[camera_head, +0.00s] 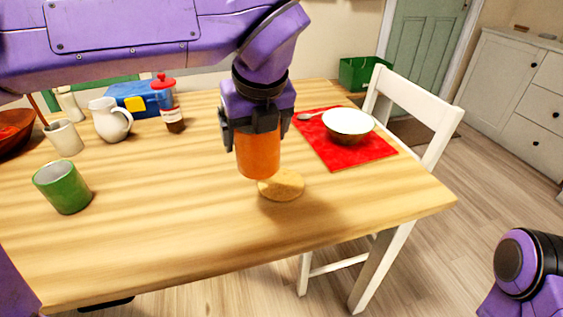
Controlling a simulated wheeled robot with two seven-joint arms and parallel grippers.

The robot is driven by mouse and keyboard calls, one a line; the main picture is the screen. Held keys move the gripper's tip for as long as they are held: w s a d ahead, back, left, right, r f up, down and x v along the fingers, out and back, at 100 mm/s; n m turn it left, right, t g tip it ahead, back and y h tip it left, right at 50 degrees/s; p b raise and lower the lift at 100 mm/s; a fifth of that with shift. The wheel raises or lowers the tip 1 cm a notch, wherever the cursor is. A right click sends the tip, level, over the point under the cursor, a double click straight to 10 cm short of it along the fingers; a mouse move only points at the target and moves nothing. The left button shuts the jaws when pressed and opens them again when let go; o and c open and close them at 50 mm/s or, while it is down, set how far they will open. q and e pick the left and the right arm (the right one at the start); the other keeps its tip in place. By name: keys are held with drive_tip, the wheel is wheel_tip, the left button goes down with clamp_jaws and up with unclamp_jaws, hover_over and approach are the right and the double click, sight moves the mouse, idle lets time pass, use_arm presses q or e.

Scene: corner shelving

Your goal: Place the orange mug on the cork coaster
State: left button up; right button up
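The orange mug (258,156) is held upright between the fingers of my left gripper (257,140), which comes down from above. Its rim is hidden by the gripper. The round tan cork coaster (283,186) lies on the wooden table, below and slightly right of the mug. The mug's lower edge overlaps the coaster's back left part in the picture. The mug appears to be above the table; the exact gap is hard to tell. My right arm shows at the lower right, but its gripper is out of view.
A green mug (62,188) stands at the left of the table (180,228). A white jug (110,120), a bottle (173,118) and a blue box (135,98) are behind it. A red mat (355,155) with a white bowl (348,122) lies right. The table front is clear.

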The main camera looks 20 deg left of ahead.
use_arm(q)
drive_tip(key=w+f, duration=0.2)
drive_tip(key=f, duration=0.1)
drive_tip(key=w+d+f+b, duration=0.1)
drive_tip(key=w+f, duration=0.2)
drive_tip(key=f, duration=0.1)
drive_tip(key=w+f, duration=0.2)
drive_tip(key=f, duration=0.1)
drive_tip(key=shift+w+d+f, duration=0.15)
drive_tip(key=shift+w+d, duration=0.05)
drive_tip(key=shift+d, duration=0.2)
drive_tip(key=shift+b, duration=0.3)
